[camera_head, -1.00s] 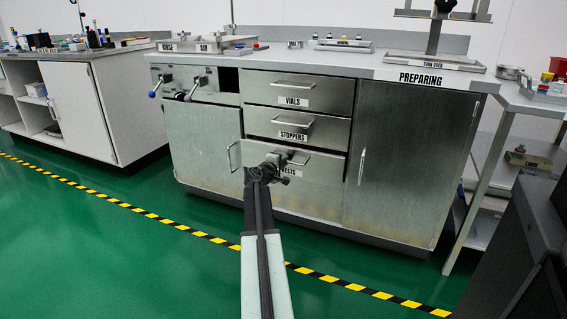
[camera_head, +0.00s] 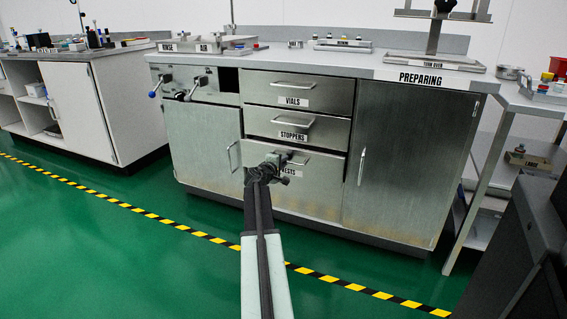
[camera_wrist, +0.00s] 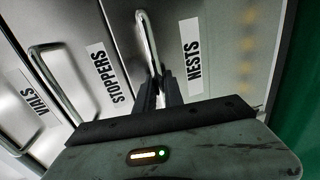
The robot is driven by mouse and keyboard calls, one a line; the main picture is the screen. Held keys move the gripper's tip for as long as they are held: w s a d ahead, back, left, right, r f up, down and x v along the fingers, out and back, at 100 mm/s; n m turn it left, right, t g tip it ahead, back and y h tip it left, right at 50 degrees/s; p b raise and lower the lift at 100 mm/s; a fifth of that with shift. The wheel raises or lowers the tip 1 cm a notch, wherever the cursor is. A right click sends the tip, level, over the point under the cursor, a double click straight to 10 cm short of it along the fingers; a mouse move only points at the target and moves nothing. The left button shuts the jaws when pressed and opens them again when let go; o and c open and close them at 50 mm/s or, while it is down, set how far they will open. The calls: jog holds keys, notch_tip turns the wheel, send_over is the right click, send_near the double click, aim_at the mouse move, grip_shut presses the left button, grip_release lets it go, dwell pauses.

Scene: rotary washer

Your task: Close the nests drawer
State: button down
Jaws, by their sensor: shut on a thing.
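In the wrist view the NESTS label (camera_wrist: 193,68) and the bar handle (camera_wrist: 147,40) show clearly. My gripper (camera_wrist: 160,88) is at the lower part of that handle in the wrist view, with its fingers shut on the bar.
The stoppers drawer (camera_head: 325,131) and vials drawer (camera_head: 325,95) above look shut. A tall cabinet door (camera_head: 395,165) is to the right, a smaller door (camera_head: 203,150) to the left. The green floor (camera_head: 130,260) in front is clear.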

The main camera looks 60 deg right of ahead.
jog(key=x, duration=0.2)
jog(key=r+x, duration=0.1)
jog(key=x, duration=0.1)
jog(key=shift+w+d, duration=0.1)
jog(key=shift+d, duration=0.15)
jog(key=shift+f, duration=0.1)
jog(key=c, duration=1.5)
grip_release()
jog(key=shift+o, duration=0.2)
jog(key=p+v, duration=0.1)
jog(key=v, duration=0.7)
jog(key=shift+p, duration=0.3)
